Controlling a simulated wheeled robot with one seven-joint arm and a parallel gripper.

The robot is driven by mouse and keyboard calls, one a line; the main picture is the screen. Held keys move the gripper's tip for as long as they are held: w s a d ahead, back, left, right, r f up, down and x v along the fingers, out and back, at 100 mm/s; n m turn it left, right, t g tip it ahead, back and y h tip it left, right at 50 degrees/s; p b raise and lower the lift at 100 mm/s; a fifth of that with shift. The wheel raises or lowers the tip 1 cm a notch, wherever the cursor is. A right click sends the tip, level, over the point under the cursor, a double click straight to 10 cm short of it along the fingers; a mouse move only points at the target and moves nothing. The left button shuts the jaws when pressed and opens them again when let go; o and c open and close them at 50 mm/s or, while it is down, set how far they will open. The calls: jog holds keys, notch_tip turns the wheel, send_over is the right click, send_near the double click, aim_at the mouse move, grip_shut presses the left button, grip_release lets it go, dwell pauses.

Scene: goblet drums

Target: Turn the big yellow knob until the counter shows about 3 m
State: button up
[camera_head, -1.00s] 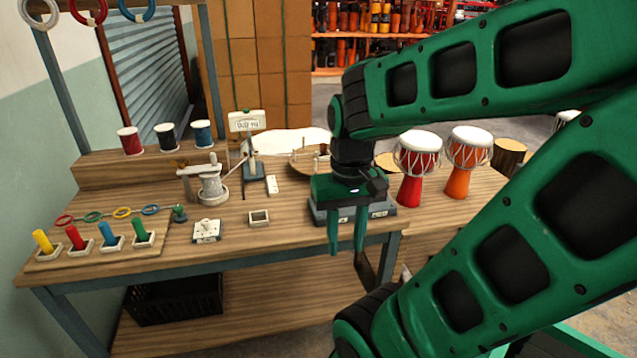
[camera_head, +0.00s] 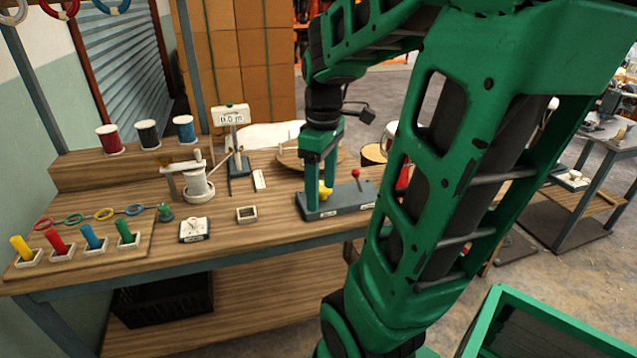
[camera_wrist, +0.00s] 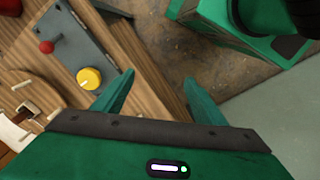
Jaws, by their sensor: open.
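The big yellow knob (camera_head: 325,189) sits on a dark grey panel (camera_head: 338,203) on the bench top, partly hidden behind my fingers in the head view. In the wrist view the knob (camera_wrist: 89,79) is round, with a pale pointer mark, left of my fingertips. A red-balled lever (camera_head: 356,174) stands on the same panel. The counter (camera_head: 231,116) is a white box on a post further back; it seems to read 0.0 m. My gripper (camera_head: 314,195) is open and empty, fingers pointing down near the knob; it also shows in the wrist view (camera_wrist: 155,80), apart from the knob.
A spool on a stand (camera_head: 197,187), a small white switch box (camera_head: 194,229) and a small square tray (camera_head: 246,214) lie left of the panel. Coloured pegs (camera_head: 88,237) stand at the left front. A round wooden board (camera_head: 290,157) lies behind the panel.

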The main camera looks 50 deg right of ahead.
jog(key=w+d+n, duration=0.7)
jog(key=n, duration=1)
send_over(321, 186)
jog(key=f, duration=0.2)
notch_tip(321, 186, down, 9)
jog(key=shift+d+f, duration=0.15)
jog(key=shift+f, duration=0.05)
jog(key=c, duration=1)
